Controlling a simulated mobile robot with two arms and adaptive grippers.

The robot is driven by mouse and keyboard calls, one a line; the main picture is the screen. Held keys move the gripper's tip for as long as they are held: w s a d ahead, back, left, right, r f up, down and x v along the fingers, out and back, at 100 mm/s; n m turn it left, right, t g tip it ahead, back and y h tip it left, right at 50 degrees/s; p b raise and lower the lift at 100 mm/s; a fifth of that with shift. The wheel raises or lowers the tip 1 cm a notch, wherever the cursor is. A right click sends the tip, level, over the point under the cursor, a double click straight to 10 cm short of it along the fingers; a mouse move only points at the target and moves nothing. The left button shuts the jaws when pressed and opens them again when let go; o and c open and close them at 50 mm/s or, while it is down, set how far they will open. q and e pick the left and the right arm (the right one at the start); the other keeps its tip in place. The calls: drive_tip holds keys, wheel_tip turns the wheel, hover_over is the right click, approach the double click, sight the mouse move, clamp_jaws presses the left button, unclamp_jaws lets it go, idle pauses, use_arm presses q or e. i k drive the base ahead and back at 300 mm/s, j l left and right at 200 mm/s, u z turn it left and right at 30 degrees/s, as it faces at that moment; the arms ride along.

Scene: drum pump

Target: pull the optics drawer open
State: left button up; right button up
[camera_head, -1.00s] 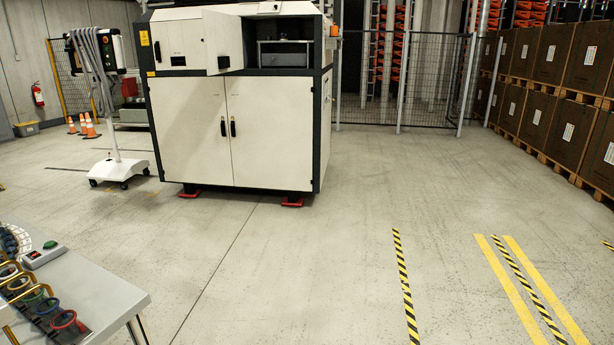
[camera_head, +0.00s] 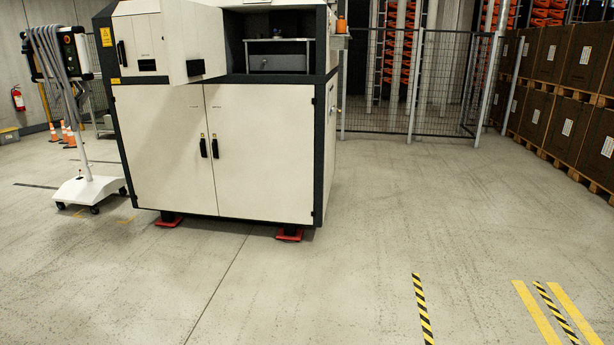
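A large white and dark-framed machine cabinet (camera_head: 215,150) stands ahead, left of centre. Its upper left door (camera_head: 190,45) is swung open, and the upper right bay is open. Inside the bay is a grey drawer-like box (camera_head: 278,63) under a light shelf; it appears to be shut, and I cannot tell if it is the optics drawer. Two closed lower doors with black handles (camera_head: 209,147) are below. Neither of my grippers is in view.
A white wheeled stand (camera_head: 88,188) with a control panel and hoses is left of the cabinet. Orange cones (camera_head: 66,135) stand behind it. A mesh fence (camera_head: 440,85) and stacked brown boxes (camera_head: 565,90) are at back right. The floor before the cabinet is clear.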

sight(278, 63)
drive_tip(key=i, duration=3.75)
drive_tip(key=i+u, duration=0.15)
drive_tip(key=i, duration=0.3)
drive_tip(key=i+l+u, duration=0.2)
drive_tip(key=i, duration=0.25)
drive_tip(key=i+l+u, duration=0.15)
drive_tip(key=i, duration=0.3)
